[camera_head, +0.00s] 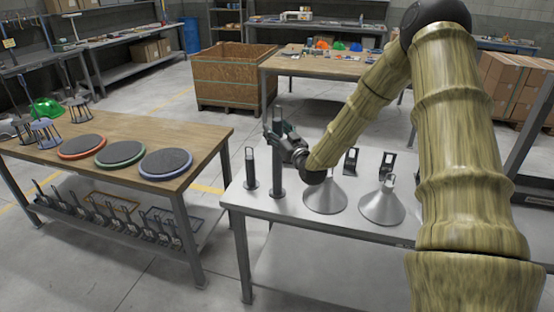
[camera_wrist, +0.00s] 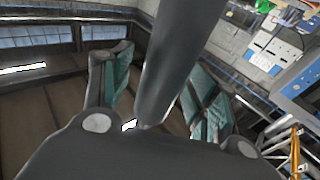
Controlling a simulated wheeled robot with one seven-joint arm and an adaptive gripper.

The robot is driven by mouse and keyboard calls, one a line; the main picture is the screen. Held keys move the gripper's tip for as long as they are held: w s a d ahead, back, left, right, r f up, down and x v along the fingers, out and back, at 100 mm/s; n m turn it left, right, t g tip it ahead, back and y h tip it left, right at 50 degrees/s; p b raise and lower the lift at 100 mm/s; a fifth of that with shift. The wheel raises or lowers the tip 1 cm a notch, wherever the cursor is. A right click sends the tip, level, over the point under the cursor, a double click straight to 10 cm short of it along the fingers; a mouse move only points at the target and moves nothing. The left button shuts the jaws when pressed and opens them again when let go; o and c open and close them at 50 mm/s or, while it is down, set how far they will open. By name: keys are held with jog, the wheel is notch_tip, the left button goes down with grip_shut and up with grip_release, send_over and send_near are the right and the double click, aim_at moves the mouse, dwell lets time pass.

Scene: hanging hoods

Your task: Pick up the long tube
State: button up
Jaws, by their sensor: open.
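The long tube (camera_head: 277,172) is a dark grey, slim cylinder standing upright near the left end of the light metal table (camera_head: 300,211). My gripper (camera_head: 278,131) is at its upper part, reaching in from the right. In the wrist view, the long tube (camera_wrist: 182,45) runs between my two open fingers, which have teal pads. Gaps show beside it, and it does not look clamped. The gripper's palm hides the tube's near end in that view.
A shorter dark tube-like piece (camera_head: 250,170) stands close left of the long tube. Two grey cone hoods (camera_head: 325,197) (camera_head: 382,205) stand to the right, with dark brackets (camera_head: 351,161) behind. A wooden table (camera_head: 205,134) with round discs is at left, across a floor gap.

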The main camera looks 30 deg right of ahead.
grip_shut()
dwell(0.3)
jog(key=shift+r, duration=0.15)
